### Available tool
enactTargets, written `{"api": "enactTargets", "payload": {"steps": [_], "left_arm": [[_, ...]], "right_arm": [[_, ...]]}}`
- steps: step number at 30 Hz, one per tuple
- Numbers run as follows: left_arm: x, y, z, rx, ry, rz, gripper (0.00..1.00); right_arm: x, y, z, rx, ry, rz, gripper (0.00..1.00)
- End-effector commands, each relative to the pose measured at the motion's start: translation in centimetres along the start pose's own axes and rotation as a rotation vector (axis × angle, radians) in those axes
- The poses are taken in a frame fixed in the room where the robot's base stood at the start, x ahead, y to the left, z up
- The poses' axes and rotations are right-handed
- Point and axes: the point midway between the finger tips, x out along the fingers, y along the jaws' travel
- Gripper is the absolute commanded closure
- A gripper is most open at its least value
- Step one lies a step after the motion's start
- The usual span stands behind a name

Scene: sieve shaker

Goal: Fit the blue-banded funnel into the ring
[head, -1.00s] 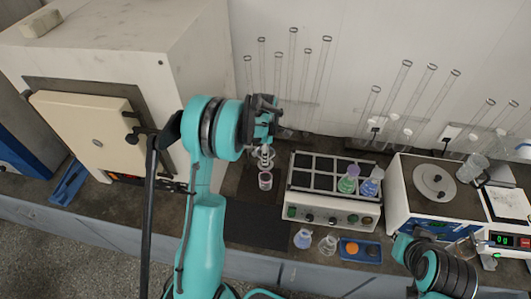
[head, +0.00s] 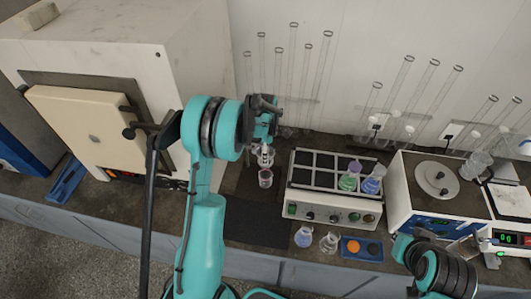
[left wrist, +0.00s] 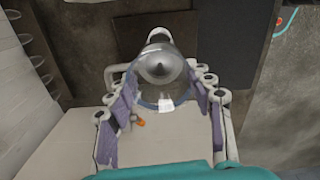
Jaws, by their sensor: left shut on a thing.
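My left gripper (head: 265,157) is shut on a clear funnel (left wrist: 162,72) with a grey conical middle. A thin blue edge and a small white label show on the funnel's near side in the left wrist view. Purple finger pads (left wrist: 204,112) flank it on both sides. In the head view a small clear cup-like piece with a reddish edge (head: 265,178) shows just below the fingertips; I cannot tell whether it is part of the funnel. A pale rounded loop (left wrist: 158,33) shows behind the funnel; I cannot tell if it is the ring.
A heated block with a rack (head: 333,183) holding coloured flasks stands right of my left gripper. Two small flasks (head: 304,237) and a blue tray (head: 362,249) lie in front. A furnace (head: 90,120) is on the left. A dark mat (head: 257,225) is clear.

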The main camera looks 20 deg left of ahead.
Motion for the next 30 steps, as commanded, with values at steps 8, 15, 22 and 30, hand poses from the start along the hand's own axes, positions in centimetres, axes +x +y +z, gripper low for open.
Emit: {"api": "enactTargets", "payload": {"steps": [8,15,22,30], "left_arm": [[0.4,0.0,0.0,0.000,0.000,0.000,0.77],[1.2,0.0,0.0,0.000,0.000,0.000,0.77],[1.6,0.0,0.0,0.000,0.000,0.000,0.77],[1.6,0.0,0.0,0.000,0.000,0.000,0.77]], "right_arm": [[0.3,0.0,0.2,0.000,0.000,0.000,1.00],[1.0,0.0,0.7,0.000,0.000,0.000,1.00],[1.3,0.0,1.0,0.000,0.000,0.000,1.00],[1.3,0.0,0.9,0.000,0.000,0.000,1.00]]}}
